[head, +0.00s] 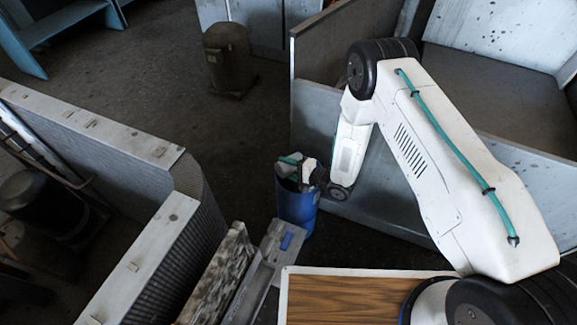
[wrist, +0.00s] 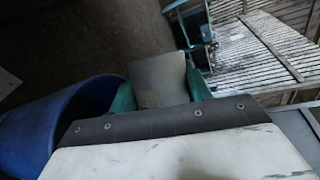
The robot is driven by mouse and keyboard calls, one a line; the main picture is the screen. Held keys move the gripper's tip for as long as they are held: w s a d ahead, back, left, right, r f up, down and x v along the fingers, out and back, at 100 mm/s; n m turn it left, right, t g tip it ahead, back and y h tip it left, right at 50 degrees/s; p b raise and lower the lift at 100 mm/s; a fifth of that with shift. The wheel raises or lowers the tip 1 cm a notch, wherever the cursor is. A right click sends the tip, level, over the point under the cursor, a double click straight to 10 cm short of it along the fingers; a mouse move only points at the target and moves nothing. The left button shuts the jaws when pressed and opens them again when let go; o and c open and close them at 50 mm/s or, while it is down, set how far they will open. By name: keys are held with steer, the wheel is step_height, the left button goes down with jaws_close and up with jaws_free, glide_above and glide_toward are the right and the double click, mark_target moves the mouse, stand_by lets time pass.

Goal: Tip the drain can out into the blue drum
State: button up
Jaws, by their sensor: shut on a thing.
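The blue drum (head: 296,210) stands upright on the floor beside a grey panel wall, with its open mouth up. In the wrist view the blue drum (wrist: 35,135) is at the left, its rim curving close beside my gripper. My gripper (head: 302,168) is at the drum's mouth in the head view. In the wrist view its teal fingers (wrist: 160,92) are shut on a plain grey can (wrist: 160,78). The can is small and partly hidden in the head view, so I cannot tell its exact tilt or whether anything is coming out of it.
A grey ledge with a small blue item (head: 286,241) lies just in front of the drum. A wood-grain top (head: 350,297) is at the bottom. A ribbed grey housing wall (head: 130,160) runs at the left. A dark cylinder (head: 228,58) stands on the open floor behind.

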mark_target(291, 156)
stand_by(0.4)
steer(key=shift+r, duration=0.1)
steer(key=r, duration=0.1)
steer(key=r+n+h, duration=0.1)
steer(key=w+r+n+h, duration=0.1)
steer(key=r, duration=0.1)
steer(key=shift+a+t, duration=0.4)
steer(key=shift+s+d+f+n+h, duration=0.1)
steer(key=shift+d+f+n+h, duration=0.2)
steer(key=shift+d+n, duration=0.15)
steer(key=shift+d+f+n+h, duration=0.15)
steer(key=shift+d+n+h, duration=0.15)
steer(key=shift+d+n, duration=0.15)
steer(key=shift+n, duration=0.5)
step_height(291, 156, up, 2)
steer(key=n+t+h, duration=0.2)
steer(key=n+h, duration=0.1)
steer(key=shift+d+r+n, duration=0.1)
steer(key=shift+n, duration=0.3)
steer(key=n+t+h, duration=0.1)
steer(key=n, duration=0.1)
steer(key=r+n+t+h, duration=0.1)
steer(key=t, duration=0.1)
steer(key=shift+d+r+n, duration=0.1)
steer(key=shift+r+n, duration=0.2)
steer(key=shift+n, duration=0.1)
